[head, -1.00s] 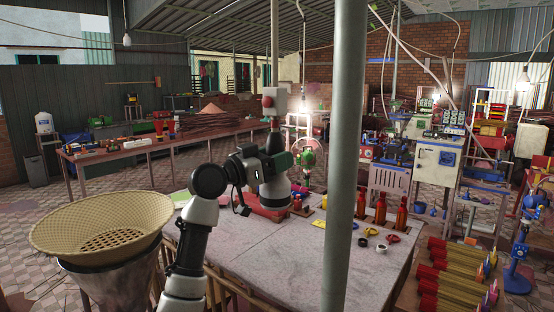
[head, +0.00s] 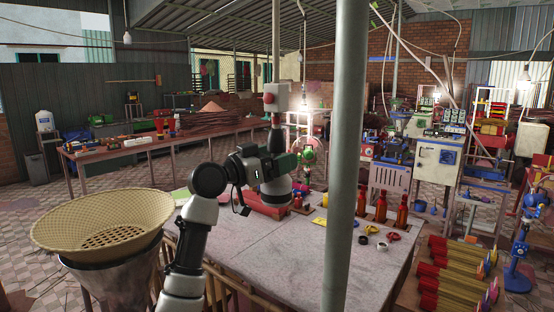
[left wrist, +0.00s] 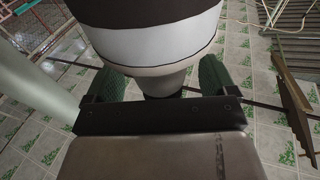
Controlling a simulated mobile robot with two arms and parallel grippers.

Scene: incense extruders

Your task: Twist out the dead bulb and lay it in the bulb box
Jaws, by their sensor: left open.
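A bulb (head: 127,38) hangs on a wire at the upper left and looks unlit; I cannot tell whether it is the dead one. A glowing bulb (head: 524,80) hangs at the far right. My left gripper (head: 290,162) is above the far left part of the worktable. In the left wrist view its two green fingers (left wrist: 160,80) stand apart. A large rounded dark and white body with a narrower grey neck shows between and beyond them; I cannot tell what it is. No grip on a bulb is visible. My right gripper is out of view. I cannot make out the bulb box.
A grey post (head: 345,150) stands in front of the worktable (head: 270,250). Red bottles (head: 401,211) and small coloured rings (head: 382,246) are on its right part. A woven basket (head: 104,220) stands at the near left. The table's near middle is clear.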

